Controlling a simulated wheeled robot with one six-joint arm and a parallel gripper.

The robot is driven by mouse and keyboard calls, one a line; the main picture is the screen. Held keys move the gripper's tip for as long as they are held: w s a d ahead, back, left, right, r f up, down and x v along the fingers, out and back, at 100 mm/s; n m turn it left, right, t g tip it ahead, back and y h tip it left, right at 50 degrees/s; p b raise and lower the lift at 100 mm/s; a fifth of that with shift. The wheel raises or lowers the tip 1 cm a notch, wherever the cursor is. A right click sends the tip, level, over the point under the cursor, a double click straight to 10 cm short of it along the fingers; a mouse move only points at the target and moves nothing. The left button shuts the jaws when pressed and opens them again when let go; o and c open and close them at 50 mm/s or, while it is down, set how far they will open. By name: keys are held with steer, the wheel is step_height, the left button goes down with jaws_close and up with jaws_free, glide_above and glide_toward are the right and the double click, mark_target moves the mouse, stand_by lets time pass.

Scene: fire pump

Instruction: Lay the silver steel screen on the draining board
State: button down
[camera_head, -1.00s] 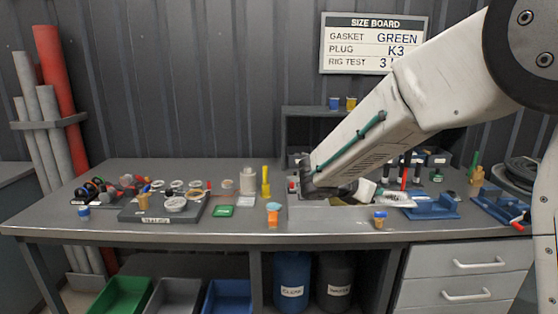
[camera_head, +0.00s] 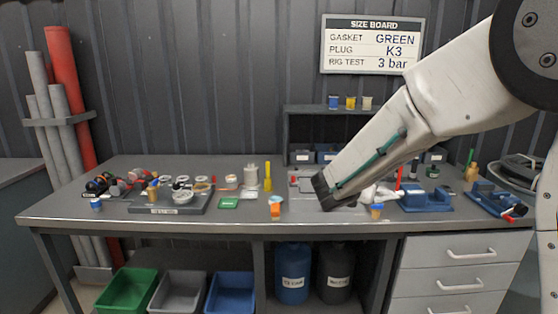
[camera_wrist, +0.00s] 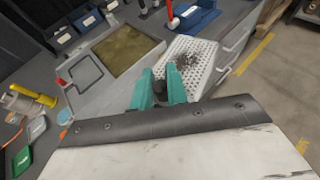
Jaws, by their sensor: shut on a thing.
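The silver steel screen (camera_wrist: 192,58) is a pale perforated plate with dark debris on it, just beyond my gripper (camera_wrist: 161,88) in the wrist view. The teal fingers are shut on a dark part between them, which looks like the screen's grip. The screen seems held above the bench's front edge, overlapping the drawers in the picture. A flat grey panel with a raised rectangular outline (camera_wrist: 73,91) lies left of the gripper; it may be the draining board. In the head view my arm hides the fingers and most of the screen.
A basin with murky brown content (camera_wrist: 124,48) lies between panel and screen. Blue fixtures (camera_head: 425,200) stand on the right of the bench. An orange-based cup (camera_head: 276,208) and small bottle (camera_head: 376,211) stand near the front edge. Shelf bins (camera_wrist: 88,22) are behind.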

steer(key=s+d+f+n+t+y, duration=0.2)
steer(key=d+f+n+y, duration=0.1)
steer(key=f, duration=0.7)
steer(key=shift+d+f+n+y, duration=0.25)
steer(key=shift+d+n+y, duration=0.15)
steer(key=shift+n+y, duration=0.15)
